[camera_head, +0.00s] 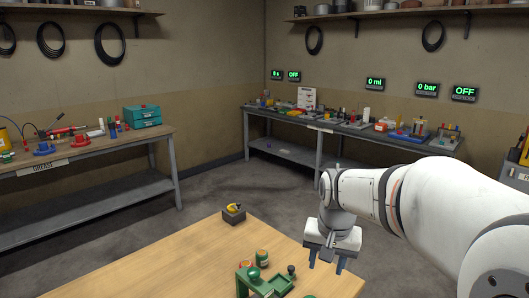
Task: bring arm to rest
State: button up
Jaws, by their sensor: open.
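My white arm comes in from the right side of the head view and reaches left. My gripper (326,262) hangs at its end, pointing down, above the right part of the wooden table (190,262). Its two dark fingers are apart, with nothing visible between them. The gripper is to the right of a green fixture (268,284) on the table and apart from it in the picture.
A dark block with a yellow piece (234,212) sits at the table's far edge. A grease bench (85,158) stands left, and a loaded bench (350,132) stands at the back. Floor between is clear.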

jog(key=s+d+f+n+t, duration=0.1)
jog(key=s+f+n, duration=0.1)
jog(key=s, duration=1.3)
jog(key=shift+s+d+n, duration=0.2)
jog(key=shift+s+n, duration=0.2)
jog(key=shift+n, duration=0.3)
dwell(0.6)
